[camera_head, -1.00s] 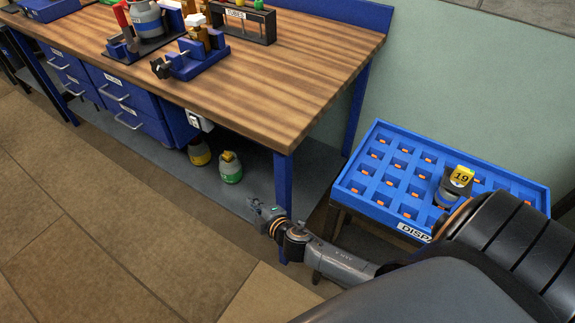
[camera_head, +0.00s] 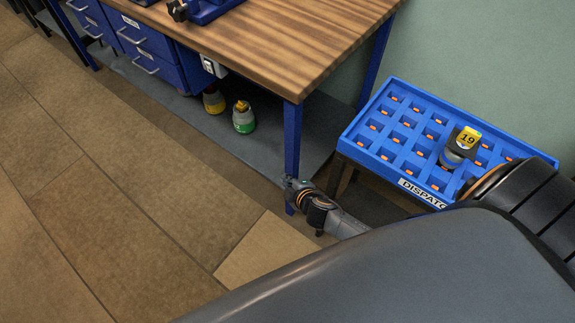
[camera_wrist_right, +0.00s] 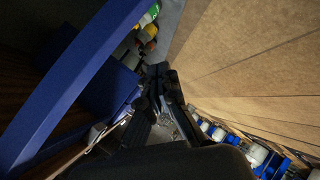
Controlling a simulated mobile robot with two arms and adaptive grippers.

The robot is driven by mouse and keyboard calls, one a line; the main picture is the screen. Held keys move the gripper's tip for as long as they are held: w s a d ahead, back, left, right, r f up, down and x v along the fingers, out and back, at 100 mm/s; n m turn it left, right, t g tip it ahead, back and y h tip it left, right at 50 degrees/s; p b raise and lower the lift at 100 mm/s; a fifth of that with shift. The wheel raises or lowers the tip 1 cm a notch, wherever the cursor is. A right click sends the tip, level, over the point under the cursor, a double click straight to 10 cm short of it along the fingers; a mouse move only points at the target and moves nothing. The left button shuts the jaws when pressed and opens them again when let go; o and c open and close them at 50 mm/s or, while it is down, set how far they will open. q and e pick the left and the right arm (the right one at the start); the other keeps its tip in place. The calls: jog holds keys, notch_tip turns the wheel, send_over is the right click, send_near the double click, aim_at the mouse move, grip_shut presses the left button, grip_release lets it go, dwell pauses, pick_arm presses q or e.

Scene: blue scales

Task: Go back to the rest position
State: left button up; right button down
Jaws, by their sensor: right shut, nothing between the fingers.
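My right gripper (camera_head: 294,184) shows in the head view beside the blue front leg of the workbench, low above the floor, with its arm coming from the lower right. In the right wrist view its fingers (camera_wrist_right: 158,72) are together with nothing between them. In that view they point over the floor and a blue bench part fills the left side. Whether the gripper touches the leg cannot be told. My left gripper is not in view.
The wooden workbench (camera_head: 295,60) stands on a blue leg (camera_head: 292,140). A blue dispatch tray (camera_head: 362,128) holds one jar labelled 19 (camera_head: 458,152) at the right. Several bottles stand on the lower shelf, including a green one (camera_head: 244,120). The floor (camera_head: 110,200) is clear at left.

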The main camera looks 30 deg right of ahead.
dwell(0.3)
jog(key=s+d+f+m+g+p, duration=0.2)
jog(key=s+f+m+g, duration=0.35)
jog(key=s+f, duration=1.25)
jog(key=s+a+f+m+g, duration=0.1)
jog(key=s+f+m+g, duration=0.1)
jog(key=s, duration=0.9)
jog(key=s+a+f+m+g, duration=0.1)
jog(key=s+f+m+g, duration=0.1)
jog(key=s, duration=0.9)
jog(key=shift+a+f+g, duration=0.15)
jog(key=shift+f+g, duration=0.3)
jog(key=shift+f, duration=0.35)
jog(key=shift+m, duration=0.25)
